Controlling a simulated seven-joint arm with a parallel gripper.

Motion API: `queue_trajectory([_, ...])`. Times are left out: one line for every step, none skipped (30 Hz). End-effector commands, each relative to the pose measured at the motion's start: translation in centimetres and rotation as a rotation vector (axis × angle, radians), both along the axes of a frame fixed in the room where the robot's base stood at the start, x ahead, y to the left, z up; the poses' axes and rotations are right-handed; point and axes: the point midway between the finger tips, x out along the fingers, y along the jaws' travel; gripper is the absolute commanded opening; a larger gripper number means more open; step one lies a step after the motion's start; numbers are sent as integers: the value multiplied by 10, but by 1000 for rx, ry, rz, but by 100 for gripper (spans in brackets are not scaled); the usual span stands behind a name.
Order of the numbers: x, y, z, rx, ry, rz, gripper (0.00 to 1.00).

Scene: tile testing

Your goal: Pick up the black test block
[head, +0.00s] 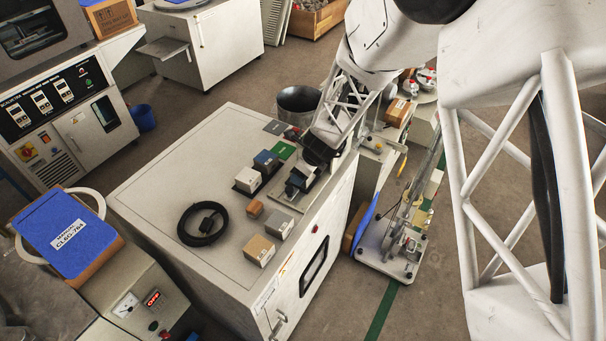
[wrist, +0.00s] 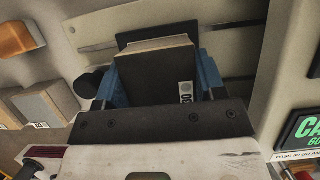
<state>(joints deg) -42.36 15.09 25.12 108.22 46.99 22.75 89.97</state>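The black test block (wrist: 155,82) has a dark face with a small white label and a lighter tan edge along its top. In the wrist view it stands between the two blue fingers of my gripper (wrist: 164,90). The fingers flank it closely on both sides, and I cannot tell whether both press on it. The block's lower part is hidden behind the dark gripper body. In the head view my gripper (head: 299,181) is low over the right side of the white cabinet top, and the arm partly hides the spot.
On the cabinet top (head: 165,175) stand a white block (head: 247,179), a dark blue-topped block (head: 266,162), a small orange-brown block (head: 255,209), a tan-grey block (head: 259,250), a grey block (head: 279,225) and a black cable coil (head: 203,223). The left of the top is clear.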

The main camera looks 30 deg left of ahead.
Motion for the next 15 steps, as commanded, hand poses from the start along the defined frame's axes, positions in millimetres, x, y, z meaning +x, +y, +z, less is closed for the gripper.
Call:
queue_trajectory([0, 0, 0, 0, 0, 0, 55])
queue_trajectory([0, 0, 0, 0, 0, 0, 51])
queue_trajectory([0, 0, 0, 0, 0, 0, 45])
queue_trajectory([0, 0, 0, 0, 0, 0, 40])
queue_trajectory([0, 0, 0, 0, 0, 0, 35])
queue_trajectory([0, 0, 0, 0, 0, 0, 29])
queue_trajectory([0, 0, 0, 0, 0, 0, 28])
queue_trajectory([0, 0, 0, 0, 0, 0, 23])
queue_trajectory([0, 0, 0, 0, 0, 0, 23])
queue_trajectory([0, 0, 0, 0, 0, 0, 23])
queue_trajectory([0, 0, 0, 0, 0, 0, 23])
queue_trajectory([0, 0, 0, 0, 0, 0, 23])
queue_trajectory([0, 0, 1, 0, 0, 0, 23])
queue_trajectory([0, 0, 1, 1, -1, 0, 23])
queue_trajectory([0, 0, 1, 1, -1, 0, 23])
